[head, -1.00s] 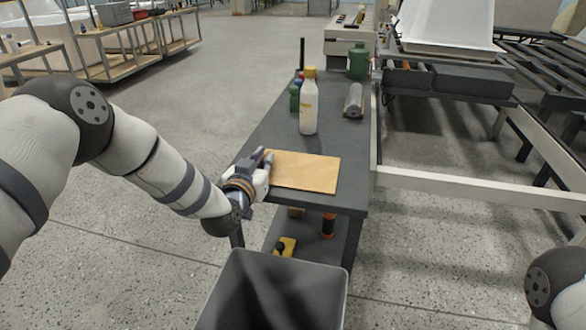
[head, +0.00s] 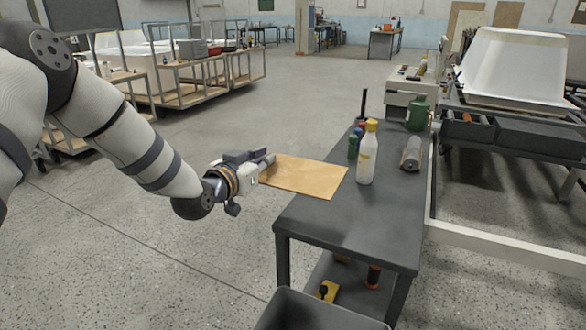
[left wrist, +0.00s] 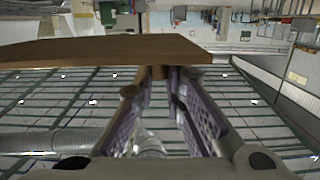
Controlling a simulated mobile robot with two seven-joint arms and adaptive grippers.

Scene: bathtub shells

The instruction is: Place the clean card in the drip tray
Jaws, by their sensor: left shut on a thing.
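My left gripper (head: 264,163) is shut on the card (head: 306,176), a flat tan rectangular sheet, and grips it by its left edge. The card is roughly level, beside and partly in front of the dark table's left edge, apparently held above the tabletop. In the left wrist view the card (left wrist: 110,48) spans the upper left, with its edge at the fingertips (left wrist: 160,72). I cannot make out a tray that is surely the drip tray. My right gripper is not in view.
A dark grey bin (head: 318,312) stands at the bottom. Open floor (head: 120,240) lies to the left.

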